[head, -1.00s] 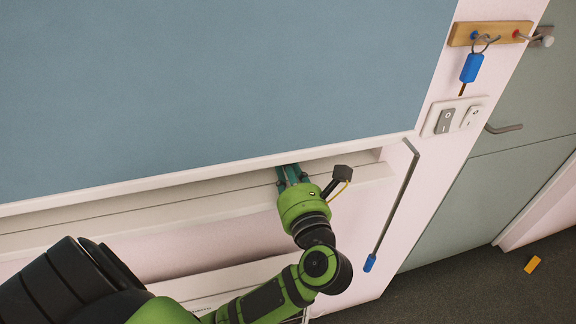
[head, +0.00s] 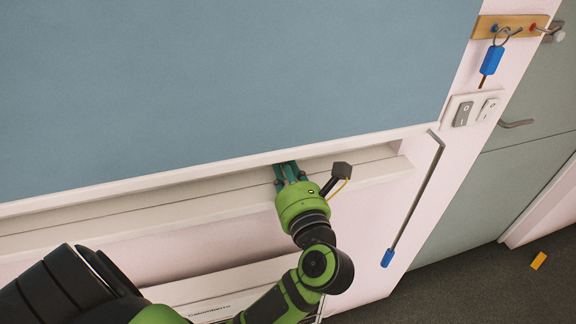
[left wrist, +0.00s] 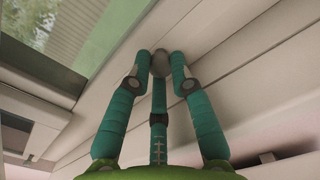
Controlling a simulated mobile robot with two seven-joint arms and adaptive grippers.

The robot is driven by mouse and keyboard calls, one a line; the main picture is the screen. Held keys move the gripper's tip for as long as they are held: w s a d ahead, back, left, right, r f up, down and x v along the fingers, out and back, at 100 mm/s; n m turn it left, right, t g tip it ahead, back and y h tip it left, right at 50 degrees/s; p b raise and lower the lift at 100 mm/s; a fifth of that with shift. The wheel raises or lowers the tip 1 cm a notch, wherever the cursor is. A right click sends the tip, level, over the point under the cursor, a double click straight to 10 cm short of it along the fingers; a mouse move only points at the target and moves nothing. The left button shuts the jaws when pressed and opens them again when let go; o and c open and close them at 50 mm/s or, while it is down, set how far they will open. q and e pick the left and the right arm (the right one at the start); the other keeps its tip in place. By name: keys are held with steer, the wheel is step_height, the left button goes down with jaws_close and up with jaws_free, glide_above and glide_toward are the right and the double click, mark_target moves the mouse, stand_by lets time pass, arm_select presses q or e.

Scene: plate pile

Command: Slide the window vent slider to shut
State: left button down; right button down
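My left gripper (head: 287,172) reaches up to the pale window frame (head: 150,205), just under the lower edge of a blue blind. In the left wrist view, its teal fingers (left wrist: 161,66) close around a small grey knob (left wrist: 162,61), which looks like the vent slider's. The fingertips appear to touch the knob on both sides, with a third finger below it. The knob sits on a long pale strip with grooves (left wrist: 225,55). In the head view the knob is hidden by the gripper and blind. My right gripper is not in view.
The blue blind (head: 220,75) covers most of the window. A grey wand (head: 415,200) with a blue end hangs right of the gripper. Farther right are switches (head: 473,109), a key rack (head: 508,27) and a grey-green door (head: 500,170). A white radiator-like unit (head: 215,288) is below.

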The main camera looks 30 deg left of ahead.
arm_select(q)
steer(key=c, duration=1.1)
jaws_free()
steer(key=shift+s+a+r, duration=0.1)
steer(key=shift+a+r, duration=0.05)
steer(key=shift+a, duration=0.05)
steer(key=shift+s+d, duration=0.1)
steer(key=shift+d, duration=0.25)
steer(key=v, duration=1.1)
steer(key=shift+s, duration=0.25)
steer(key=shift+d, duration=0.1)
